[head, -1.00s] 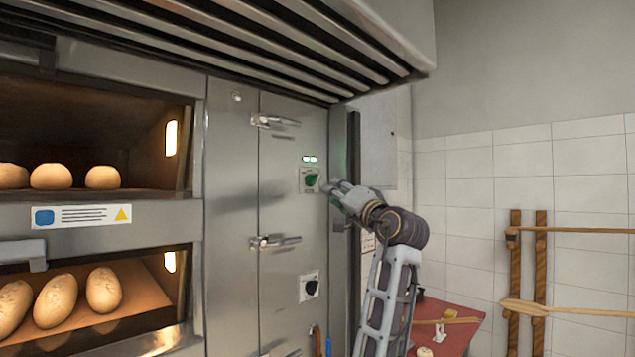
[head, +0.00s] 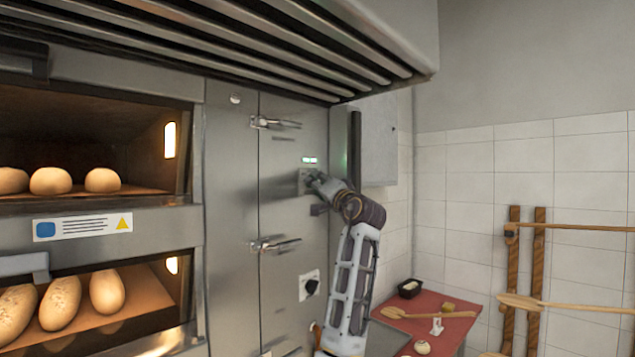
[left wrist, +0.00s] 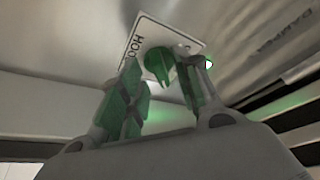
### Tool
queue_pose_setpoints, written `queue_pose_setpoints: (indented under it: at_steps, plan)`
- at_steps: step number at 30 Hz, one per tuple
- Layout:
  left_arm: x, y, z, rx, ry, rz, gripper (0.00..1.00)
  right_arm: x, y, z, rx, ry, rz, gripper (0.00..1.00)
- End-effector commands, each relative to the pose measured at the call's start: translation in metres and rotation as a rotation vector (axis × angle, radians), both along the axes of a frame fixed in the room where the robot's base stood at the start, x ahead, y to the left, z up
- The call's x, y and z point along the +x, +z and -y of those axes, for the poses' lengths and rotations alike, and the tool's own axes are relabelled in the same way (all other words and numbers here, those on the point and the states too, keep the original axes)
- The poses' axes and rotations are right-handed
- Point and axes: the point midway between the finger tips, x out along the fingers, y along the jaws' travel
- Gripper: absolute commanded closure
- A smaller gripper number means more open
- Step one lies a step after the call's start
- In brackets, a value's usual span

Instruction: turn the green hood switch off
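The green hood switch (left wrist: 158,65) is a rotary knob on a white plate (left wrist: 136,42) marked "HOO…" in the left wrist view. In the head view its plate (head: 303,180) sits on the steel panel, with the knob hidden behind my left gripper (head: 314,180). In the left wrist view my left gripper (left wrist: 163,76) is open, with one green-padded finger on each side of the knob. Small gaps show between knob and fingers, so it is not clamped. A lit green indicator (head: 309,160) is above the plate. My right gripper is not in view.
A black knob (head: 311,286) is lower on the panel. Door handles (head: 275,123) stick out to the left, and the slatted hood (head: 240,45) hangs above. Deck ovens with loaves are at left. A red-topped table (head: 455,302) holds small items at lower right.

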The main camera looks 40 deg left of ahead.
Motion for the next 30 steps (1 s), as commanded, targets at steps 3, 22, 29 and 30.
queue_pose_setpoints:
  at_steps: [3, 22, 29, 30]
  plan:
    - [0.0012, 0.0019, -0.0039, 0.001, 0.001, 0.0, 0.67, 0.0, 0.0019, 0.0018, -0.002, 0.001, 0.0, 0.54]
    - [0.0017, 0.001, -0.0048, 0.0, 0.0, 0.0, 1.0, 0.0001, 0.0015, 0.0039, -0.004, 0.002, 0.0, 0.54]
    - [0.0019, 0.0004, -0.0047, -0.001, 0.0, 0.004, 1.0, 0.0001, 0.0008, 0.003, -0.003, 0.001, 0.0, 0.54]
    - [0.002, 0.0002, -0.0047, -0.001, -0.001, 0.007, 1.0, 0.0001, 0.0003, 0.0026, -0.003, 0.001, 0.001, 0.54]
